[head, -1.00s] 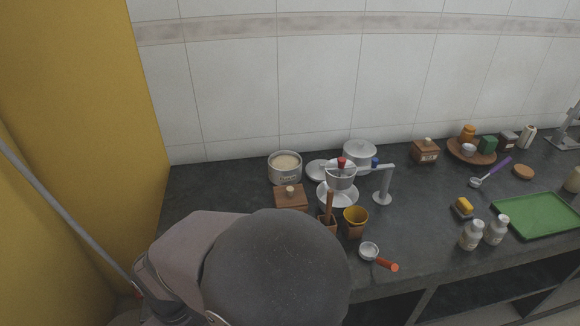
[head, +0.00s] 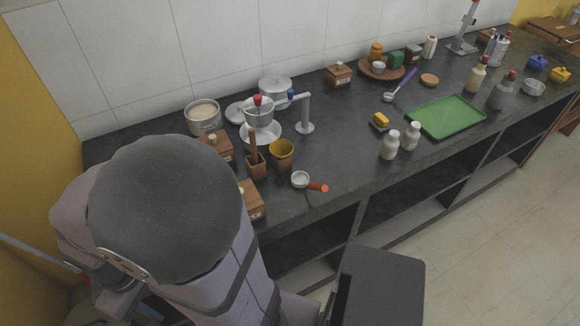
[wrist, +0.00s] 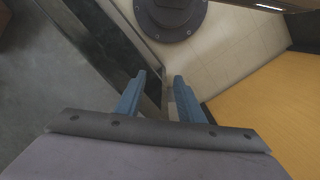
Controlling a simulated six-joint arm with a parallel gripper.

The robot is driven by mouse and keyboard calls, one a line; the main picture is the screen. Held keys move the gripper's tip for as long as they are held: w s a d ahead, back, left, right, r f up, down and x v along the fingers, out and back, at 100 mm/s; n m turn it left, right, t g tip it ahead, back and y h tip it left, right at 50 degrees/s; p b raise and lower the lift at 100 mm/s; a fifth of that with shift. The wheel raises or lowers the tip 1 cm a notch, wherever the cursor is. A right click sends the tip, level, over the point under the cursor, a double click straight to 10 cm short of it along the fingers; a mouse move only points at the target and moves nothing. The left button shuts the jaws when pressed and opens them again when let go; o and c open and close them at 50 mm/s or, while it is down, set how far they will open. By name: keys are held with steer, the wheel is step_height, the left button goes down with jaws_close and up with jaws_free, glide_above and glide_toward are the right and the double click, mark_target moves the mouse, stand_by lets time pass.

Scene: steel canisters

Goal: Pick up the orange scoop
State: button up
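The orange scoop (head: 318,187) lies on the dark counter near its front edge in the head view. Its round metal bowl (head: 300,180) is on the left and its short orange handle points right. My gripper shows in the wrist view (wrist: 160,92) with its two blue fingers apart and nothing between them. Below the fingers I see floor and a counter edge, not the scoop. In the head view my arm fills the lower left and the gripper itself is hidden.
A wooden box (head: 252,203) sits at the counter edge. White bottles (head: 390,145) and a green tray (head: 447,115) are to the right. A purple-handled scoop (head: 403,84) lies farther back.

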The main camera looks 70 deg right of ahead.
mark_target(314, 189)
steer(key=s+d+r+m+g+h+p, duration=0.2)
steer(key=s+d+r+g+h+p, duration=0.35)
steer(key=s+d, duration=0.55)
steer(key=s+d+r+m+g+h+p, duration=0.15)
steer(key=s+d+r+g+p, duration=0.4)
steer(key=s+d+g, duration=0.55)
steer(key=d+f+n+t+h, duration=0.1)
steer(key=d+n+t+h, duration=0.1)
steer(key=d, duration=0.1)
steer(key=s+d+n+t+h+p, duration=0.1)
steer(key=d+n+t+h, duration=0.1)
steer(key=d+h, duration=0.1)
steer(key=d+f+n+t+h+p, duration=0.1)
steer(key=d+n+t+h, duration=0.1)
steer(key=d+t, duration=0.1)
steer(key=shift+s+d+f+h, duration=0.15)
steer(key=shift+s+f+h, duration=0.15)
steer(key=shift+s, duration=0.05)
steer(key=shift+w+d+f+n+t+h, duration=0.1)
steer(key=shift+w+f+n+t+h, duration=0.1)
steer(key=shift+f+n+t, duration=0.2)
steer(key=shift+w+d+f+n+t+h, duration=0.1)
steer(key=shift+f+n+t+h, duration=0.15)
steer(key=shift+f, duration=0.1)
steer(key=shift+s, duration=0.1)
steer(key=shift+d, duration=0.1)
steer(key=shift+p+x, duration=0.35)
steer(key=shift+x, duration=2.05)
